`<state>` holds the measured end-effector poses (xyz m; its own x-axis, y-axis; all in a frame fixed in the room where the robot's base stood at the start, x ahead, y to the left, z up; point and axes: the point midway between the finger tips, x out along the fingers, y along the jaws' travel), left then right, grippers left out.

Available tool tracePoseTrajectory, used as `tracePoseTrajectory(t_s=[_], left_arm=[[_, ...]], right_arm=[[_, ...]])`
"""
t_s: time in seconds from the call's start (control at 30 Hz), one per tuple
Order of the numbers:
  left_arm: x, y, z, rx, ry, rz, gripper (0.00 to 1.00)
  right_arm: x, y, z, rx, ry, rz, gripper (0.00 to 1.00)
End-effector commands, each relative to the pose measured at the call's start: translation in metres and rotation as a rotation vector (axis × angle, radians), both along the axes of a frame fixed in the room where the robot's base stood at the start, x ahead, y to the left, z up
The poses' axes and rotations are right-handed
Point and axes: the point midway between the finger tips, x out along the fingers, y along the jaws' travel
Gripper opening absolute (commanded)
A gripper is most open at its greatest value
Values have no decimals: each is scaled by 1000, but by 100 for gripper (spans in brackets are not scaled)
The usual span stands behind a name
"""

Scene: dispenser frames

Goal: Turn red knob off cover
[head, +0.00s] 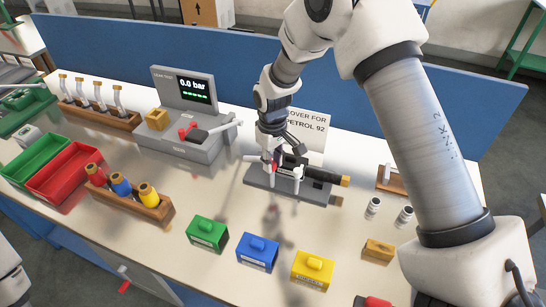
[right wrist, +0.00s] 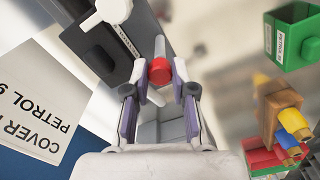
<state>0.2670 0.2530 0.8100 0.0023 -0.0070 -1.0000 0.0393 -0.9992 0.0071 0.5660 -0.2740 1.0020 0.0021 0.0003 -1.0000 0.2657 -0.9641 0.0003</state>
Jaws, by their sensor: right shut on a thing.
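The red knob (right wrist: 160,70) shows in the right wrist view, between the two fingertips of my right gripper (right wrist: 158,82). My right gripper (head: 275,163) is shut on it, at the left part of a grey fixture (head: 262,182). In the head view the knob is mostly hidden by the fingers. A black nozzle-like part (head: 325,174) lies along the fixture, with a yellowish end at the right. A white sign (head: 308,126) reading "COVER FOR PETROL 92" stands behind it. My left gripper is out of view.
Green (head: 207,233), blue (head: 258,251) and yellow (head: 312,269) covers stand in front of the fixture. A grey tester (head: 190,140) reading "0.0 bar" is at the left. A blue panel (head: 120,50) closes the table's back. Bare table lies between tester and fixture.

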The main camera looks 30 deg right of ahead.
Motion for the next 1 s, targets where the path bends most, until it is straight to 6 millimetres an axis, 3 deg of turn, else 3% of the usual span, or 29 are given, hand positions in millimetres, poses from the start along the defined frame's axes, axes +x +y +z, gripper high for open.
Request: tracePoseTrajectory(t_s=[0.7, 1.0], left_arm=[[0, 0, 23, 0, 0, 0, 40], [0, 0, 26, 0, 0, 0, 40]], right_arm=[[0, 1, -1, -1, 0, 662, 0], [-1, 1, -2, -1, 1, 848, 0]])
